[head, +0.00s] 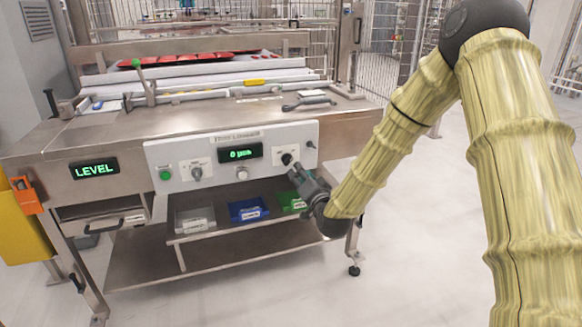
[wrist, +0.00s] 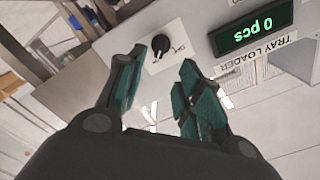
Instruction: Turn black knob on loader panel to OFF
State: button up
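The loader panel (head: 217,157) is a pale plate on the front of the steel bench. A black knob (head: 287,158) sits on a white label plate at its right. The knob also shows in the wrist view (wrist: 160,43), just beyond the fingertips. A second, grey knob (head: 196,173) sits on the left of the panel. The label text is too small to read.
The panel has a green display (head: 240,153), a green button (head: 165,174) and a pale button (head: 242,173). Below are a grey bin (head: 195,220), a blue bin (head: 248,210) and a green bin (head: 291,202). The floor at the right is clear.

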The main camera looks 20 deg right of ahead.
aim_at(290, 161)
jog(key=w, duration=0.5)
jog(key=w+b, duration=0.1)
jog(key=w, duration=0.3)
jog(key=shift+w+a, duration=0.2)
jog(key=shift+w, duration=0.15)
jog(key=shift+c, duration=0.4)
grip_shut()
